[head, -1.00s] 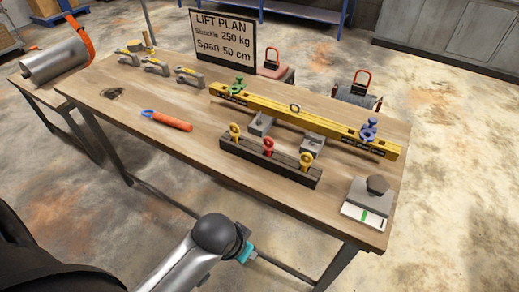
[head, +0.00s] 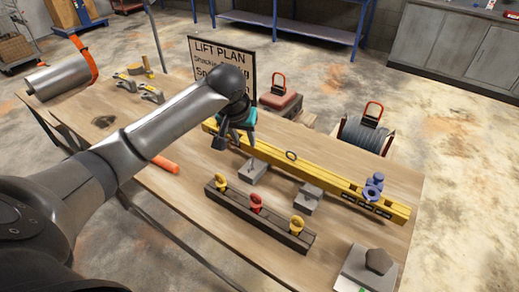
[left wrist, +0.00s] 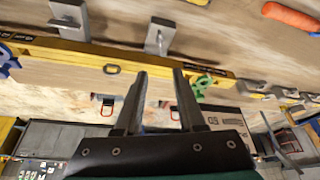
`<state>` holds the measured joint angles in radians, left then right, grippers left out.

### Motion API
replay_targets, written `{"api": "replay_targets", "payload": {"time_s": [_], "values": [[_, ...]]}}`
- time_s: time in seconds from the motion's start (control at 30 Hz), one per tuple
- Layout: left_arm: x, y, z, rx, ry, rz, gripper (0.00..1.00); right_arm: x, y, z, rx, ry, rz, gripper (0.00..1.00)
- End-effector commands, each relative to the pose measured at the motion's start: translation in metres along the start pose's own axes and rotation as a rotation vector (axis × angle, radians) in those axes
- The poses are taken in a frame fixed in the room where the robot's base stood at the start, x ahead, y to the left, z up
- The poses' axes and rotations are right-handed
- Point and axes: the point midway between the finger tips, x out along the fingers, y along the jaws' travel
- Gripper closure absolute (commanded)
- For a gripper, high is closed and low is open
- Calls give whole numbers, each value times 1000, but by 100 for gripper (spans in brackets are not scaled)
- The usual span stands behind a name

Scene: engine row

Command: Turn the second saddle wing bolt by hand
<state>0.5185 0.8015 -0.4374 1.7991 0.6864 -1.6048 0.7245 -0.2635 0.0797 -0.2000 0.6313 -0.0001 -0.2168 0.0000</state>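The yellow beam (head: 300,168) lies across the bench on grey blocks. A blue saddle with a wing bolt (head: 374,184) sits near its right end; part of it shows at the left edge of the left wrist view (left wrist: 8,62). A green saddle (left wrist: 203,84) shows just right of my fingers in the left wrist view; in the head view my left gripper hides it. My left gripper (head: 236,136) is over the beam's left end. Its two fingers stand apart with nothing between them in the left wrist view (left wrist: 160,76). My right gripper is not in view.
A dark rack with yellow and red eye bolts (head: 258,215) stands in front of the beam. The lift plan sign (head: 243,62) is behind my gripper, partly covered. A grey weight (head: 370,265) sits at the front right. An orange-handled tool (head: 166,164) lies partly behind my arm.

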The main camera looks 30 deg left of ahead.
Motion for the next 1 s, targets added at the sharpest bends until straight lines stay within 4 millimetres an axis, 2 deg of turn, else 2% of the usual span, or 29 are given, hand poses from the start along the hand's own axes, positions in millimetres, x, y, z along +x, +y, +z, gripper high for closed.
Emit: {"api": "replay_targets", "payload": {"time_s": [0.17,0.33,0.47,0.7,1.0], "values": [[13,-1,0,-6,-3,-1,61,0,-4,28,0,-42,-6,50],[42,-1,0,-6,-3,-1,61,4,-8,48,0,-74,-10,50],[67,-1,0,-6,-2,-1,61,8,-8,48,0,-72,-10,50],[109,0,0,-3,-1,-1,61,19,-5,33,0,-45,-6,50],[144,0,-1,-2,1,-1,61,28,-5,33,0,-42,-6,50]]}}
